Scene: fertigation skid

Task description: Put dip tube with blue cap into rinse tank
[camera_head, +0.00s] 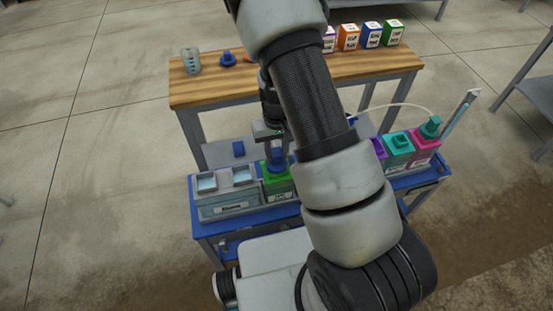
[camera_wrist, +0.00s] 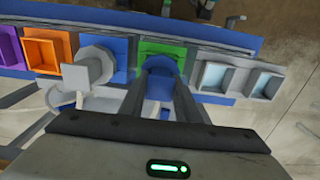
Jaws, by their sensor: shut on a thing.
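The blue cap (camera_head: 277,158) of the dip tube is above the green container (camera_head: 279,184), near its top. My gripper (camera_head: 275,142) is shut on this blue cap; the wrist view shows the cap (camera_wrist: 160,78) between my two fingers (camera_wrist: 163,95). The tube below the cap is hidden, so I cannot tell how deep it sits in the green container. The rinse tank (camera_head: 230,208) is a grey box with two square openings showing pale blue inside, just left of the green container. In the wrist view the rinse tank (camera_wrist: 237,79) is on the right.
The blue cart (camera_head: 205,228) also carries purple, teal and magenta containers (camera_head: 424,147) at right. A teal cap (camera_head: 430,127) with a thin hose tops the magenta one. My arm hides the cart's middle.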

